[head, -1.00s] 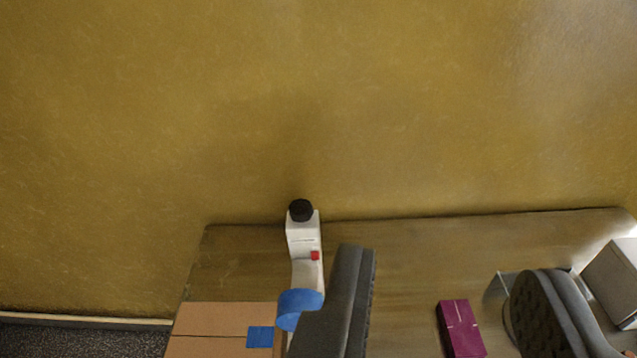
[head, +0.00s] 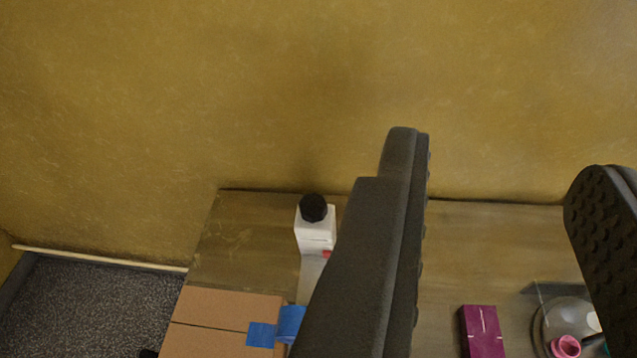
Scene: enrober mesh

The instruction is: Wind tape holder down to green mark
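A white upright stand (head: 315,240) with a black knob (head: 313,207) on top and a small red mark (head: 327,254) on its side is near the back of the table; it appears to be the tape holder. Blue tape (head: 291,323) shows at its lower part, which my left finger partly hides. No green mark is visible on the part of the stand in view. My gripper (head: 502,160) is open and empty, its fingers wide apart. The left finger overlaps the stand's right side in view; I cannot tell whether they touch.
A cardboard box (head: 215,325) with a blue tape piece (head: 262,334) is at the front left. A magenta box (head: 482,332) lies between the fingers in view. A clear rounded container (head: 560,318) and a pink ring (head: 565,346) are at the right. A yellow wall (head: 200,100) stands behind.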

